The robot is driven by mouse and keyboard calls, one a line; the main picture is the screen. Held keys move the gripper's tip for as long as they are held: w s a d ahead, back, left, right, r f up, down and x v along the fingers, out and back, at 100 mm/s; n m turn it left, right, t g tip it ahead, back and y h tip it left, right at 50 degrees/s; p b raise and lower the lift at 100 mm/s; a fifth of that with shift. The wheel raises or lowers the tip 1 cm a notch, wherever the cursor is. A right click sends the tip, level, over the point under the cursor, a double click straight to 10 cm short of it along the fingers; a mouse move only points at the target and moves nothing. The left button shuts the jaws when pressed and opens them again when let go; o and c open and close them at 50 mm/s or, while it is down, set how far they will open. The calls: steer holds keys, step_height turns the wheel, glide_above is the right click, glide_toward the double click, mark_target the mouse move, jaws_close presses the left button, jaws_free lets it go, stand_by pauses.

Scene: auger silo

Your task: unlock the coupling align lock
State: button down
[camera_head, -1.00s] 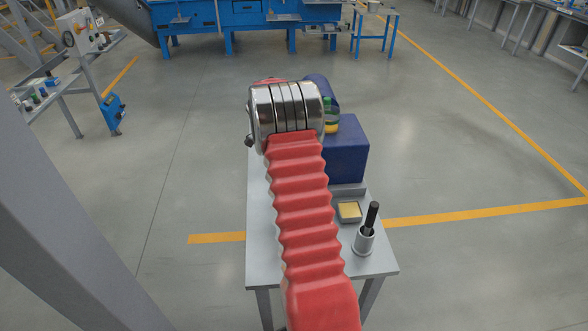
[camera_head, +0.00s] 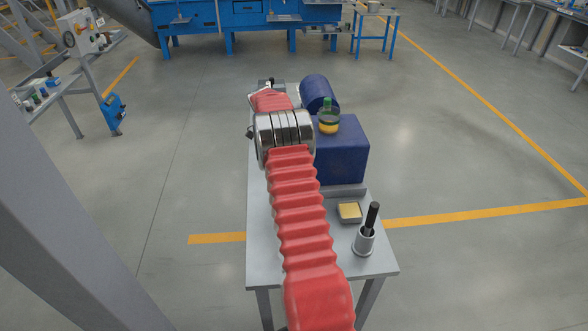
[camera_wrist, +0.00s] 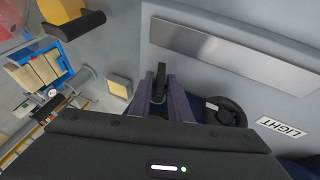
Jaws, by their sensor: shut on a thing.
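My gripper (camera_wrist: 161,95) shows in the wrist view with its two purple-grey fingers close together. It is shut on a small black lever-like piece (camera_wrist: 160,80) whose upper end sticks out between the fingertips. I cannot tell for certain whether this piece is the align lock. A black round knob or ring (camera_wrist: 225,112) lies to the right of the fingers, apart from them, by dark blue parts. In the head view a blue block (camera_head: 342,150) and a blue cylinder (camera_head: 317,92) stand on the table; my red arm hides much of what lies around my gripper.
The grey table (camera_head: 260,250) carries a yellow-topped box (camera_head: 349,212) and a metal holder with a black-handled tool (camera_head: 366,236) at its front right. A green and yellow piece (camera_head: 328,118) sits by the blue block. The wrist view shows a LIGHT label (camera_wrist: 282,129) and a metal strip (camera_wrist: 230,55).

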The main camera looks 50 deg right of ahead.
steer(key=shift+w+d+g+y, duration=0.15)
steer(key=shift+d+g+y, duration=0.15)
steer(key=shift+g+y, duration=0.45)
stand_by(0.5)
steer(key=c, duration=1.9)
jaws_free()
steer(key=shift+o, duration=0.3)
steer(key=shift+a, duration=0.1)
